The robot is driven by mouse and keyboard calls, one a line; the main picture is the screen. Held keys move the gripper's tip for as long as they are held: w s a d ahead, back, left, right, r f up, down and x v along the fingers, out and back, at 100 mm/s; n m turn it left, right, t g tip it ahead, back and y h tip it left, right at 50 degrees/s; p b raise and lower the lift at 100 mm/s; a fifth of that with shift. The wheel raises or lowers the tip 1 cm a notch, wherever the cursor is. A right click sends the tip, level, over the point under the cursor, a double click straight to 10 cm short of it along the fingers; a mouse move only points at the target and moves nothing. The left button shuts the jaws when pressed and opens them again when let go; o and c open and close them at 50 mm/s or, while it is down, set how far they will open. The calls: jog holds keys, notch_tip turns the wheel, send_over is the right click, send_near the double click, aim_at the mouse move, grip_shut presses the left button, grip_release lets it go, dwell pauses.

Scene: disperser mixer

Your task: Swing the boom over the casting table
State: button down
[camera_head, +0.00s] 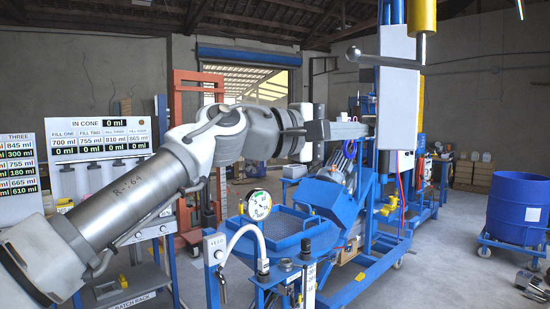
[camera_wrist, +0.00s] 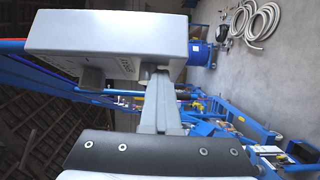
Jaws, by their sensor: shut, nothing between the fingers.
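A tall light-grey box (camera_head: 397,90) hangs beside the blue column (camera_head: 383,190) of the mixer; it fills the upper left of the wrist view (camera_wrist: 105,35). A grey bar with a ball end (camera_head: 353,55) juts left from the box's upper part. It looks like the boom's handle, but I cannot be sure. My gripper (camera_head: 366,130) is shut and empty, its fingers pointing right at the box's lower left side. In the wrist view the fingertips (camera_wrist: 160,75) are close to the box's edge; I cannot tell if they touch.
A gauge (camera_head: 259,205) and a bent hose stand at the blue table. A blue drum (camera_head: 516,208) on a wheeled base is at right. Signboards (camera_head: 100,140) stand at left. Open floor lies between column and drum.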

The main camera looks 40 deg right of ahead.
jog(key=s+d+p, duration=0.2)
jog(key=s+d, duration=0.8)
jog(key=s, duration=0.4)
jog(key=s+d+f+p, duration=0.1)
jog(key=s+d+p, duration=0.2)
jog(key=s+d, duration=0.8)
jog(key=s+d+f+t+p, duration=0.1)
jog(key=s+d+p, duration=0.1)
jog(key=s+d, duration=0.8)
jog(key=s, duration=0.6)
jog(key=shift+s+d+f+n, duration=0.2)
jog(key=shift+s+d+n, duration=0.05)
jog(key=shift+s+n, duration=0.15)
